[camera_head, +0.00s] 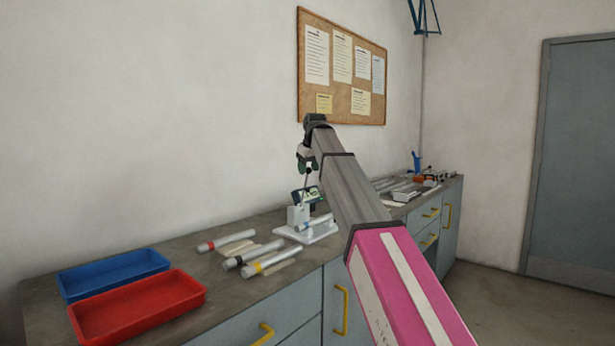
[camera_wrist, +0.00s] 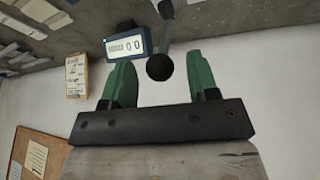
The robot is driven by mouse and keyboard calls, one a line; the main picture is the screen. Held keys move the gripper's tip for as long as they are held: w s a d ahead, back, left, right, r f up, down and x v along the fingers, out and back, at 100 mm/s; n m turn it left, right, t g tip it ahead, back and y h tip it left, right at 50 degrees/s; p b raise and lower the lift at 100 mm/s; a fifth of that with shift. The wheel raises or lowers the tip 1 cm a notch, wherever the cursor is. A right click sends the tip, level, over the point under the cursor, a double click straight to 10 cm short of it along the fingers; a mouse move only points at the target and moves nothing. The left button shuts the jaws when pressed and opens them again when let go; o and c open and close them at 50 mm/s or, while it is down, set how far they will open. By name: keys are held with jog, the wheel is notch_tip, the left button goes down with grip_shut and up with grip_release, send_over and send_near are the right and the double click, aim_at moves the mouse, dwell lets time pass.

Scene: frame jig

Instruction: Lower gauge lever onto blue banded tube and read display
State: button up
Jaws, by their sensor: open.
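The gauge (camera_head: 304,195) stands on the bench with a dark body and a white stand (camera_head: 297,216). The blue banded tube (camera_head: 315,222) lies at the stand, under the gauge. In the wrist view the gauge's display (camera_wrist: 127,46) appears upside down and seems to read 0.0. The lever's round black knob (camera_wrist: 160,68) is between the two green fingers of my gripper (camera_wrist: 162,78), with gaps on both sides. My gripper is open; in the head view it is above the gauge (camera_head: 305,160), partly hidden by my arm.
A red banded tube (camera_head: 225,241), a dark banded tube (camera_head: 254,256) and a yellow banded tube (camera_head: 271,262) lie left of the gauge. A blue tray (camera_head: 112,267) and a red tray (camera_head: 137,313) are farther left. Several tools clutter the bench's far end.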

aim_at(305, 189)
jog(key=shift+x, duration=1.75)
jog(key=c, duration=0.7)
jog(key=shift+s+d, duration=0.1)
